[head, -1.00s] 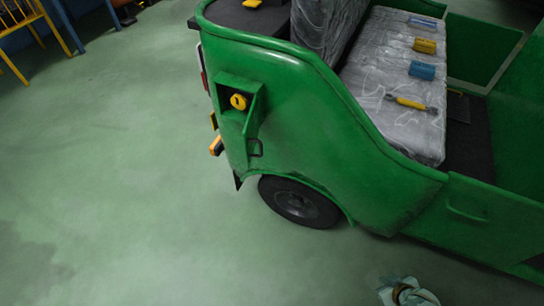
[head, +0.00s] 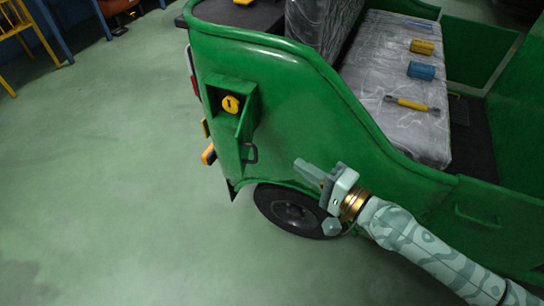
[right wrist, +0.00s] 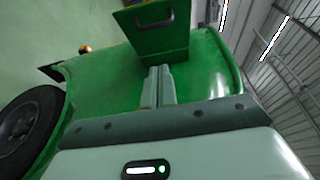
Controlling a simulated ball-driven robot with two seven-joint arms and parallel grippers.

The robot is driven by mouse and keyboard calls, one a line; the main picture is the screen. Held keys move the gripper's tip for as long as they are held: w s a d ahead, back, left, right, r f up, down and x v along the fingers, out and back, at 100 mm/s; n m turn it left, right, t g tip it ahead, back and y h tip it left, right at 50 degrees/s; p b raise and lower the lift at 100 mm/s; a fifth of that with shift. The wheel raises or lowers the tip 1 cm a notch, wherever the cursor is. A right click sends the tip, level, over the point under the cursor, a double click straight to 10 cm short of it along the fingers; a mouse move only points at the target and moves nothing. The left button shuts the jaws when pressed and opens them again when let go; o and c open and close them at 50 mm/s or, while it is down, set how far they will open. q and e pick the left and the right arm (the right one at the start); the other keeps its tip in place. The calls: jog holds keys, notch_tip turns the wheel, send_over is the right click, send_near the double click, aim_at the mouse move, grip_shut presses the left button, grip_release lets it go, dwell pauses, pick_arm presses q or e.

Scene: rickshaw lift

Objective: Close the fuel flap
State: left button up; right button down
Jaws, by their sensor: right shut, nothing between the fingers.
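The fuel flap (head: 247,117) is a green panel on the rear side of the green rickshaw (head: 290,105). It stands open, swung out from the recess, with the yellow fuel cap (head: 231,104) showing inside. In the right wrist view the flap (right wrist: 160,42) sticks out just beyond my fingertips. My right gripper (head: 307,170) is shut and empty, to the right of and below the flap, in front of the body panel above the wheel. In the wrist view its fingers (right wrist: 158,86) lie together. My left gripper is out of view.
The rear wheel (head: 290,208) is just below and behind my right gripper. An orange lamp (head: 209,154) juts out at the rickshaw's rear edge. The grey seat (head: 385,75) holds several small items.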

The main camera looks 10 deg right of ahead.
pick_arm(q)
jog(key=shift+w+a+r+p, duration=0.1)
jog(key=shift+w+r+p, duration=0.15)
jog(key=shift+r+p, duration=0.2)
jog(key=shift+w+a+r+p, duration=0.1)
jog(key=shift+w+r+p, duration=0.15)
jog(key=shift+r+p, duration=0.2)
pick_arm(e)
jog(key=w+a, duration=0.3)
jog(key=a, duration=0.4)
jog(key=shift+w+f, duration=0.2)
jog(key=shift+w, duration=0.1)
